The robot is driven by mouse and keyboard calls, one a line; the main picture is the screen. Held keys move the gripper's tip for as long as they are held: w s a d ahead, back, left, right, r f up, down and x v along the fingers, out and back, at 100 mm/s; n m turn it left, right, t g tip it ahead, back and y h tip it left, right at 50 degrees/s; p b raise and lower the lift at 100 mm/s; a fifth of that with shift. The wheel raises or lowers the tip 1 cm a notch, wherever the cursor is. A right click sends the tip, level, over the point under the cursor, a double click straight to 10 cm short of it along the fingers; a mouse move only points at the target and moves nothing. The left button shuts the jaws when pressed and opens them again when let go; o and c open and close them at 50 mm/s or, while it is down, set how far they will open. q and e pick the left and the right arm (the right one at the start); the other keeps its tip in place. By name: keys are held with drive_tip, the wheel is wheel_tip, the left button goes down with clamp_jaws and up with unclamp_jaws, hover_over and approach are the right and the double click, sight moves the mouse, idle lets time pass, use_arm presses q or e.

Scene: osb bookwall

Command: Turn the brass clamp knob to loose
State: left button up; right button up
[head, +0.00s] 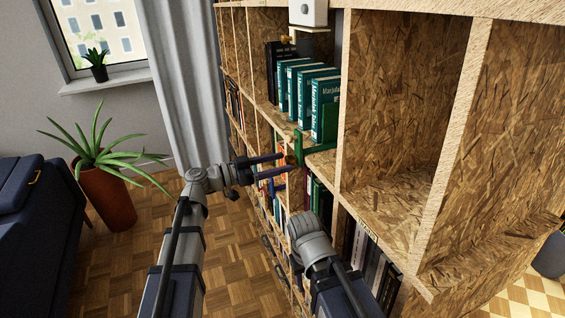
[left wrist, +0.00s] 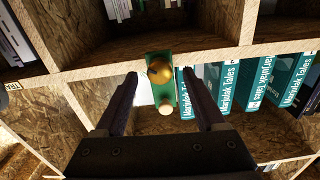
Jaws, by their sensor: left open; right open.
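A green clamp (head: 298,146) sits on the front edge of the bookshelf board, beside the teal books. Its round brass knob (left wrist: 159,70) faces me in the left wrist view, with a paler round end (left wrist: 166,110) below it on the green body. My left gripper (head: 288,162) is open, its two dark fingers pointing at the clamp. In the left wrist view the fingers (left wrist: 160,74) stand either side of the knob, with a gap on both sides. My right gripper (head: 310,235) is low in front of the shelf; its fingers are mostly hidden behind its wrist.
Teal books (head: 305,88) stand in the compartment by the clamp, and more books fill the shelves below. The chipboard bookcase (head: 400,120) has empty compartments to the right. A potted plant (head: 105,195) and a dark sofa (head: 35,225) stand at left. Parquet floor between is clear.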

use_arm(q)
drive_tip(key=shift+w+d, duration=0.25)
drive_tip(key=shift+d, duration=0.45)
drive_tip(key=shift+c, duration=0.3)
clamp_jaws()
